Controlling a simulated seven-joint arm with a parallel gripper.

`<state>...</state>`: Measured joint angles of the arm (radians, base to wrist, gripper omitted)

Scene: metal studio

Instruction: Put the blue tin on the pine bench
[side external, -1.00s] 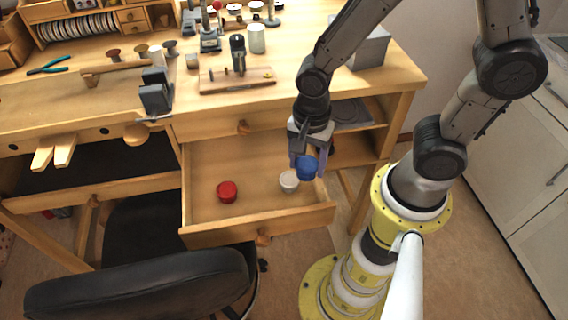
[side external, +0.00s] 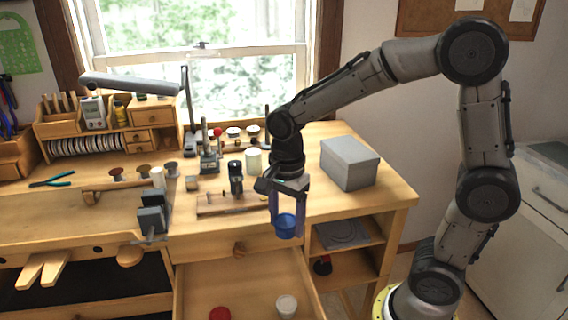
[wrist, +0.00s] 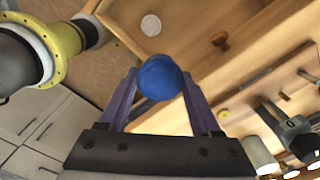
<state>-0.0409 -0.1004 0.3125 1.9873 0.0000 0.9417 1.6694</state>
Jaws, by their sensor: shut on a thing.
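The blue tin (side external: 286,225) is held between the fingers of my gripper (side external: 288,214), which is shut on it. In the side view it hangs in the air at the front edge of the pine bench (side external: 330,205), in line with the drawer front below. In the wrist view the tin (wrist: 160,77) sits between the two purple fingers of my gripper (wrist: 160,88). The bench top (wrist: 275,88) shows on the right of that view.
The open drawer (side external: 250,275) below holds a red tin (side external: 219,313) and a white tin (side external: 286,305). On the bench stand a grey box (side external: 349,163), a white cylinder (side external: 253,160) and a wooden board with tools (side external: 215,204). Bare bench top lies around the grey box.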

